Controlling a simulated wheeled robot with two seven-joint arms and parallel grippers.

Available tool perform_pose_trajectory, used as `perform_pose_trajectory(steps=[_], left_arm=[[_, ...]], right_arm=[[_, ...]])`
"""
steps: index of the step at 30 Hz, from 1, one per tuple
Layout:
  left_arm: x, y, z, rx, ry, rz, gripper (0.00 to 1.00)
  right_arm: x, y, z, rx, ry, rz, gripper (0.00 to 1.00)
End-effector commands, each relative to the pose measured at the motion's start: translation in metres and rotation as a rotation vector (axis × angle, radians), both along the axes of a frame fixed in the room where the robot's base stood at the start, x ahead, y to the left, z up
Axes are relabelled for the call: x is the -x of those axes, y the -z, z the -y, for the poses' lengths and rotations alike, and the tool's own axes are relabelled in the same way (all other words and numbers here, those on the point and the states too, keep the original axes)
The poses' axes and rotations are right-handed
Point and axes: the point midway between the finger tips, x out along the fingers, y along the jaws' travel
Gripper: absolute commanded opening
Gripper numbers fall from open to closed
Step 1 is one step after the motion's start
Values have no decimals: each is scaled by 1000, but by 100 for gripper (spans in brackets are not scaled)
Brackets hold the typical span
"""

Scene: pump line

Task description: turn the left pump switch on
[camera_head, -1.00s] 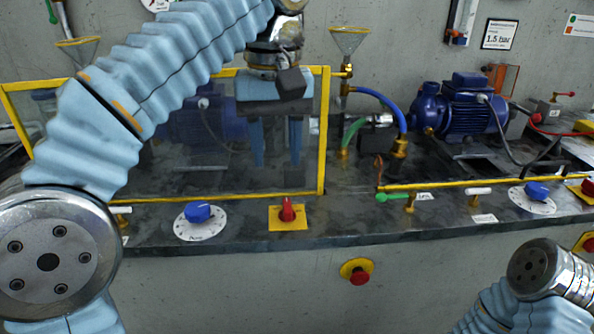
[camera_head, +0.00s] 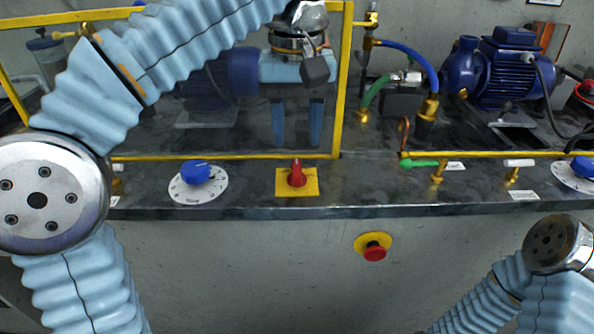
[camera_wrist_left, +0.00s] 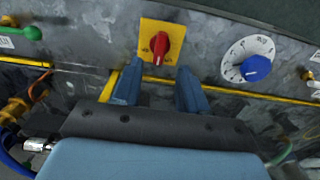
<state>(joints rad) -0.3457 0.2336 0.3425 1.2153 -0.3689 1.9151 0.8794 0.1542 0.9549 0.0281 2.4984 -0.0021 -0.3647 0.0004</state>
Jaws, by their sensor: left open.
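The left pump switch is a red rotary knob (camera_head: 297,173) on a yellow square plate (camera_head: 283,187) at the front edge of the bench. In the left wrist view the red knob (camera_wrist_left: 160,45) sits just beyond the fingertips, roughly between them. My left gripper (camera_head: 297,138) points down above and slightly behind the switch, its two blue fingers apart. In the left wrist view its open fingers (camera_wrist_left: 158,80) hold nothing and look apart from the knob. My right arm shows at the lower right, but its gripper is out of view.
A blue dial (camera_head: 196,174) is left of the switch. A yellow-framed clear guard (camera_head: 342,80) stands by my left gripper. A green-handled valve (camera_head: 420,163) lies to the right, and a red emergency button (camera_head: 375,253) is on the bench front. A blue pump (camera_head: 500,70) stands behind.

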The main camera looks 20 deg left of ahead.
Motion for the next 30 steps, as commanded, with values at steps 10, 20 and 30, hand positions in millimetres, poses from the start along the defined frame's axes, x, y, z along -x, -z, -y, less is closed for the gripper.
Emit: perform_pose_trajectory(steps=[10, 20, 30], left_arm=[[0, 57, 0, 1, -1, -1, 43], [0, 62, 0, 1, 0, 0, 43], [0, 61, 0, 1, 0, -1, 0]], right_arm=[[-3, 21, 6, 9, 11, 5, 43], [-3, 21, 7, 10, 12, 6, 43], [-3, 21, 7, 10, 12, 7, 43]])
